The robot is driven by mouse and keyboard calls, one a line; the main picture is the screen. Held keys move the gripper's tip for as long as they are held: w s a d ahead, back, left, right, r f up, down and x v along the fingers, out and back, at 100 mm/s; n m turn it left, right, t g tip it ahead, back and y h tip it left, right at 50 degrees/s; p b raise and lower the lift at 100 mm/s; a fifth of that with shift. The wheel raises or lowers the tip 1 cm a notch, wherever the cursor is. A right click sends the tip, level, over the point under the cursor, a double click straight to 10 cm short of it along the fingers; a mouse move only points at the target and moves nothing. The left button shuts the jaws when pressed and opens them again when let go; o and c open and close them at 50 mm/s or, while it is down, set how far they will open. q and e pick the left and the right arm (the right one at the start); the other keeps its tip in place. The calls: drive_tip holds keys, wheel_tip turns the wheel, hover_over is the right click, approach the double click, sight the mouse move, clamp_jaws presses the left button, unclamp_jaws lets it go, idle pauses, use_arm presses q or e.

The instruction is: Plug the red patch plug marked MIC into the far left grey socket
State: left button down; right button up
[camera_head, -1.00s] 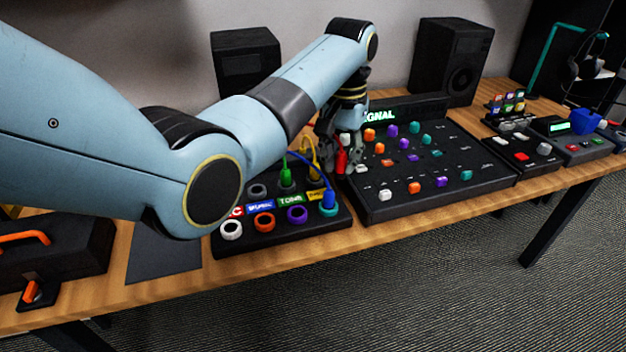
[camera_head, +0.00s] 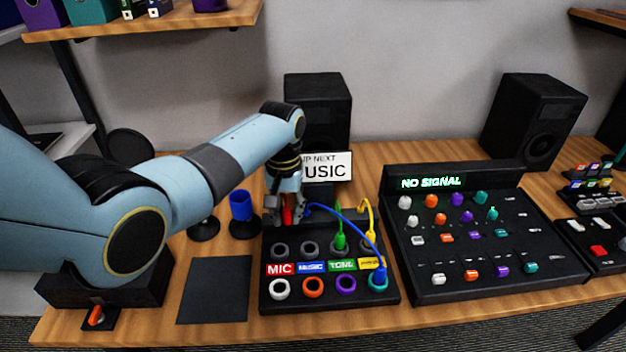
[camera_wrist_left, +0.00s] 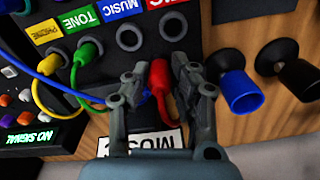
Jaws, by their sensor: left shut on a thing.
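My left gripper (camera_head: 287,212) is shut on the red plug (camera_head: 288,216), held at the back left of the black patch box (camera_head: 327,299). In the left wrist view the red plug (camera_wrist_left: 159,78) sits between both fingers, its cord curving beneath. The far left grey socket (camera_head: 280,250), above the red MIC label (camera_head: 280,269), looks empty; it also shows in the wrist view (camera_wrist_left: 174,27), close to the plug but apart from it. The plug's own marking is not readable. My right gripper is not in view.
The grey socket (camera_head: 310,249) beside it is empty. A green plug (camera_head: 340,241) and a yellow plug (camera_head: 364,245) stand in the other grey sockets. A blue cable (camera_head: 350,226) arcs to the teal socket. A blue cup-like holder (camera_head: 241,207) stands left of the gripper.

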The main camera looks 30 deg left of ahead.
use_arm(q)
drive_tip(key=s+f+b, duration=0.1)
drive_tip(key=a+f+b, duration=0.1)
drive_tip(key=s+f+b, duration=0.1)
drive_tip(key=f, duration=0.1)
drive_tip(key=shift+s+a+b, duration=0.15)
drive_tip(key=shift+s+b, duration=0.15)
drive_tip(key=shift+b, duration=0.05)
drive_tip(key=shift+f, duration=0.3)
drive_tip(key=shift+f+b, duration=0.2)
drive_tip(key=shift+b, duration=0.3)
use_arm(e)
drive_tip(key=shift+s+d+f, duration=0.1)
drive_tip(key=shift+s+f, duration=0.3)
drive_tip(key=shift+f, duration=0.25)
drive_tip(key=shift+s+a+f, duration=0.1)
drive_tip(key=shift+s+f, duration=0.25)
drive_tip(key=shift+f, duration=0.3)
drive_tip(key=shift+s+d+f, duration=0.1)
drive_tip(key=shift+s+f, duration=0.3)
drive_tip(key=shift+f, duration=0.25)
use_arm(q)
drive_tip(key=shift+f+p, duration=0.3)
drive_tip(key=shift+f, duration=0.05)
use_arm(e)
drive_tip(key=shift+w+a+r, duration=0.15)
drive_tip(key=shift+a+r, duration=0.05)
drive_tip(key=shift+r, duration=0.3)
